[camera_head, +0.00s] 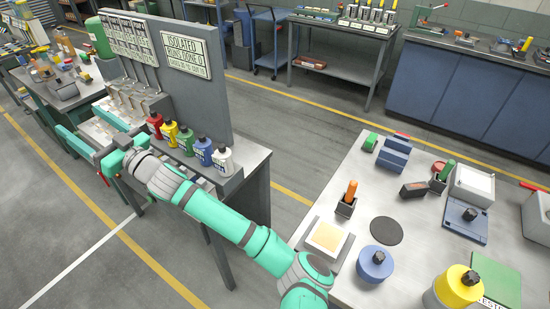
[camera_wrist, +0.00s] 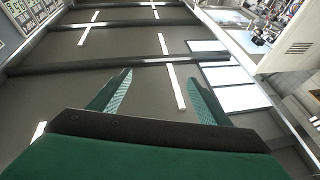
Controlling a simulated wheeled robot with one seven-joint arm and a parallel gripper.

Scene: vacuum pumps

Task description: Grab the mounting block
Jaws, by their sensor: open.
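A blue stepped block (camera_head: 393,154) lies towards the far left side of the metal worktable at right in the head view. It looks most like the mounting block, but I cannot tell for certain. My gripper (camera_head: 88,130) is far to the left of it, by the other bench with the upright panel, well apart from the block. In the wrist view my gripper (camera_wrist: 160,90) has its two green fingers spread, with nothing between them. The wrist view shows what looks like the ceiling with light strips, and no block.
Near the blue block are a green cylinder (camera_head: 370,142), a dark small block (camera_head: 413,189) and an orange-handled tool in a holder (camera_head: 347,198). A blue round pot (camera_head: 375,263) and a yellow-topped pot (camera_head: 457,287) stand in front. Coloured bottles (camera_head: 186,140) line the left bench.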

